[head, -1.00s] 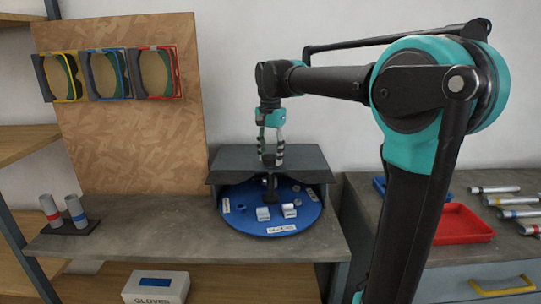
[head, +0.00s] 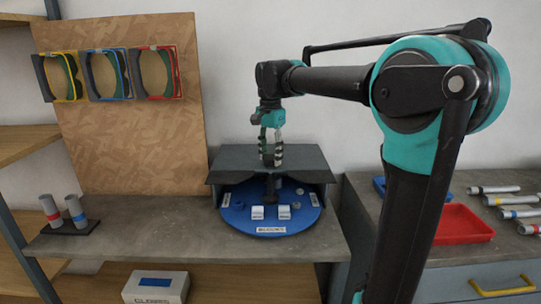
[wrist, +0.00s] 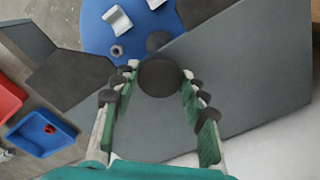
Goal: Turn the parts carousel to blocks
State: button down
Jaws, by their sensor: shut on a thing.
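The blue parts carousel (head: 235,217) sits under a dark grey hood (head: 228,163) on the bench. Its front label (head: 271,230) appears to read "BLOCKS" and faces the front. Two pale grey blocks (head: 257,212) (head: 284,211) stand on the disc behind that label, with a small nut (head: 297,205) to their right. My gripper (head: 271,163) is above the hood, shut on the dark round knob (wrist: 160,76) of the carousel's post. The wrist view shows the fingers on both sides of the knob, and part of the blue disc (wrist: 95,35).
Two grey cylinders (head: 75,209) stand in a dark holder at the left. Coloured frames (head: 108,74) hang on the board. A red tray (head: 462,224) and several rods lie on the right bench. A white box (head: 156,288) is on the lower shelf.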

jog(key=c, duration=0.8)
grip_release()
jog(key=shift+r, duration=0.1)
notch_tip(320, 180, up, 12)
jog(key=shift+f, duration=0.1)
